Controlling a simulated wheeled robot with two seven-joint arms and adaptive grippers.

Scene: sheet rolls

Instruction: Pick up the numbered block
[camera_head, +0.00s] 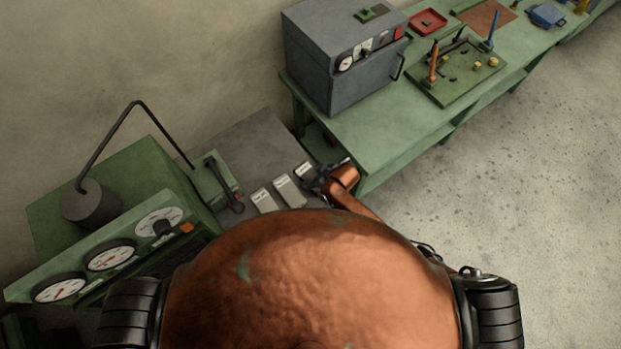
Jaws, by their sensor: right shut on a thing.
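Several pale grey blocks with small labels lie on a dark grey surface in the middle of the view; the labels are too small to read. One block (262,200) is on the left and another block (289,191) is beside it. A third block (305,170) is at the jaws of my right gripper (314,177), which is shut on it. I cannot tell whether this block is lifted clear of the surface. The gripper's copper arm partly shows; my rounded copper body hides the area below. My left gripper is out of view.
A green console (110,205) with dials and a bent black rod stands at the left. A grey box with gauges (345,55) stands on the green bench (375,140). A green board (455,85) with small parts lies farther along. Open floor is at the right.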

